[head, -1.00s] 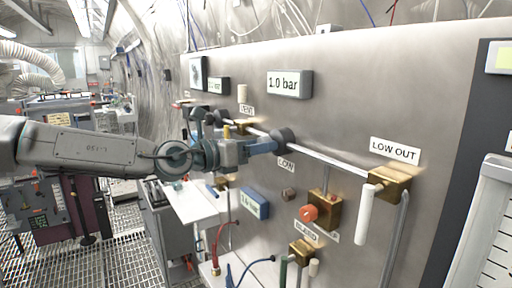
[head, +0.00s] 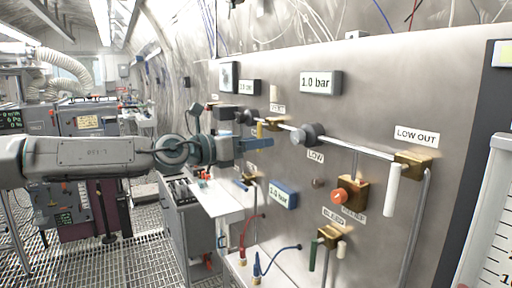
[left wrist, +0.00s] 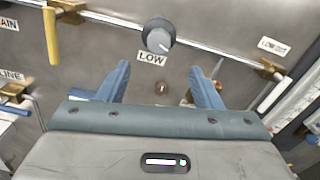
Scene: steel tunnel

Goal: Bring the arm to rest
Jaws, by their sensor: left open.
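My left arm comes in from the left in the head view. Its gripper (head: 262,143) is in front of the steel panel, left of the grey LOW knob (head: 308,134). In the left wrist view the two blue fingers (left wrist: 163,84) are spread apart with nothing between them. The LOW knob (left wrist: 158,40) lies beyond the fingertips there, apart from them. My right gripper is not in view.
The steel panel (head: 370,80) carries a 1.0 bar display (head: 320,83), a LOW OUT valve with a white handle (head: 391,188), and an orange knob (head: 339,196). A white shelf (head: 217,199) stands below left. Grated floor (head: 130,262) lies at left.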

